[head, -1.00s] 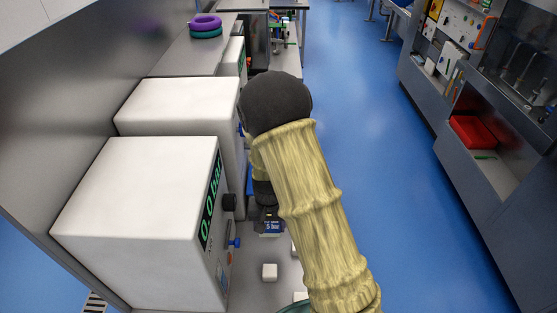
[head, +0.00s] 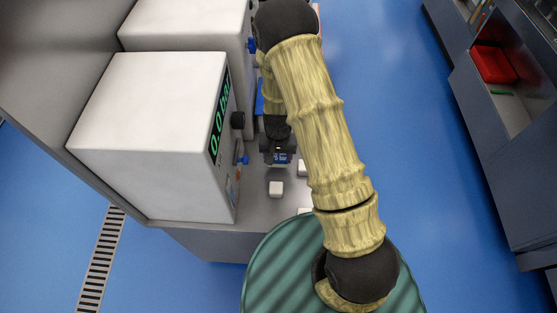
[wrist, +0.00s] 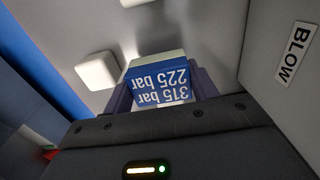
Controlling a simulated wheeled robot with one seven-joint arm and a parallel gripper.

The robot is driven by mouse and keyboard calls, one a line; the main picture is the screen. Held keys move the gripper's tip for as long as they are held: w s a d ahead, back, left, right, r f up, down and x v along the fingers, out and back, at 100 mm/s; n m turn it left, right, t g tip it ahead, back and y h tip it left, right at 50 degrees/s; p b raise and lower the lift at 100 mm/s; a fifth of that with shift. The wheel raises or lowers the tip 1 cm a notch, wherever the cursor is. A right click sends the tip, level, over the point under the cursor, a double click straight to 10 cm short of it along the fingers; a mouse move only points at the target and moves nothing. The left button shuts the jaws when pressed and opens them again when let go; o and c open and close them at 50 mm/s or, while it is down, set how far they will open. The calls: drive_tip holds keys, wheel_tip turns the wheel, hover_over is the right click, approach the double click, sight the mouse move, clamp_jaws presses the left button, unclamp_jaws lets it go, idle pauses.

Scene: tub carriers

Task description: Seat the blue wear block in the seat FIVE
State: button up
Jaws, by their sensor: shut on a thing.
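My gripper (wrist: 161,88) is shut on a blue block (wrist: 160,86) in the wrist view, with a dark finger on each side. The block's blue face carries white print, "315 bar" and "225 bar", upside down in the picture. A pale cream part shows at its far end. In the head view my gripper (head: 278,146) is partly hidden by my arm, and the blue printed face (head: 282,158) shows just below it, close over the grey bench. I cannot make out a seat marked FIVE in either view.
White blocks stand on the grey bench (head: 250,213), one at the front (head: 276,189) and one beside the held block (wrist: 98,70). A white cabinet (head: 140,110) reading "0.0 bar" borders the left. A "BLOW" label (wrist: 293,53) is on a pale surface. Blue floor lies right.

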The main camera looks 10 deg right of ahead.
sight(278, 162)
drive_tip(key=f, duration=0.3)
drive_tip(key=shift+a+f, duration=0.1)
drive_tip(key=shift+a, duration=0.1)
drive_tip(key=shift+s, duration=0.1)
drive_tip(key=shift+d+f, duration=0.1)
drive_tip(key=o, duration=1)
drive_tip(key=shift+o, duration=0.2)
drive_tip(key=shift+r, duration=0.5)
wheel_tip(278, 162, up, 11)
drive_tip(key=shift+r+b, duration=0.15)
drive_tip(key=shift+b, duration=0.6)
